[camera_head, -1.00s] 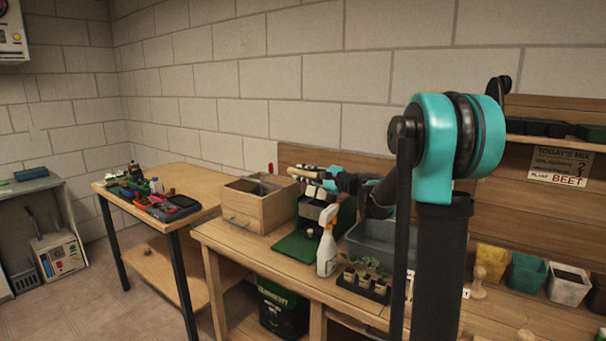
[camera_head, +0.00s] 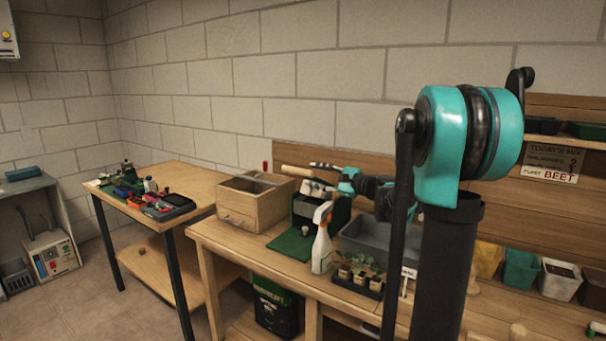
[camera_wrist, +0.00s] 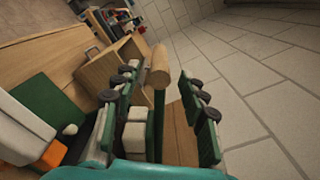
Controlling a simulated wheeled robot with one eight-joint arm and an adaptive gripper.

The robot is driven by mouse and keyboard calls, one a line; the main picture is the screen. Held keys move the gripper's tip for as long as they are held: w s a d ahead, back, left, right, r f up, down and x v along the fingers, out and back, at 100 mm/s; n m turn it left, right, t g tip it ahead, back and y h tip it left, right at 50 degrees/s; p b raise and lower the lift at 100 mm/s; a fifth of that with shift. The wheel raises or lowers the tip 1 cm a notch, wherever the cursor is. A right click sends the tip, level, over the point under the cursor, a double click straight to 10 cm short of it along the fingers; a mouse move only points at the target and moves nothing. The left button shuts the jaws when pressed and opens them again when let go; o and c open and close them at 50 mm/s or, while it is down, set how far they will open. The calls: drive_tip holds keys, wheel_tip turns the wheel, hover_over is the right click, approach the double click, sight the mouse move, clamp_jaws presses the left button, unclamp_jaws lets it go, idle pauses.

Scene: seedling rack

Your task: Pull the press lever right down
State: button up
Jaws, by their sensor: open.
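The press (camera_head: 305,207) is a dark green stand on a green base (camera_head: 291,244) on the bench. Its lever ends in a round wooden handle (camera_head: 297,171) pointing left, raised and roughly level at the press's top. In the wrist view the handle (camera_wrist: 159,66) lies just past my fingertips, with its dark rod (camera_wrist: 159,125) running between the fingers. My gripper (camera_head: 313,174) is open around the lever, one finger above and one below in the head view. It holds nothing, and I cannot tell whether a finger touches the lever. The lever's pivot is hidden behind my gripper.
A wooden box (camera_head: 252,206) stands left of the press. A spray bottle (camera_head: 321,247), a seedling tray (camera_head: 357,281) and a grey bin (camera_head: 366,238) stand close in front and right. A side table (camera_head: 137,207) with tools is farther left.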

drive_tip(key=shift+v, duration=2.4)
drive_tip(key=shift+c, duration=0.2)
drive_tip(key=shift+c, duration=1.3)
drive_tip(key=shift+w+d+r+n, duration=0.1)
drive_tip(key=shift+w+r+n, duration=0.1)
drive_tip(key=shift+n, duration=0.2)
drive_tip(key=shift+c, duration=1.2)
drive_tip(key=n, duration=0.2)
drive_tip(key=w+d+r+n, duration=0.1)
drive_tip(key=n, duration=0.1)
drive_tip(key=w+r+n+g, duration=0.1)
drive_tip(key=n, duration=0.1)
drive_tip(key=shift+d, duration=0.15)
clamp_jaws()
wheel_tip(320, 180, up, 5)
drive_tip(key=w+d+n+g, duration=0.2)
drive_tip(key=d+n, duration=0.1)
drive_tip(key=n, duration=1)
drive_tip(key=w+a+f, duration=0.2)
drive_tip(key=a+f, duration=0.3)
drive_tip(key=a, duration=0.5)
drive_tip(key=shift+w+a+h, duration=0.3)
drive_tip(key=shift+w, duration=0.1)
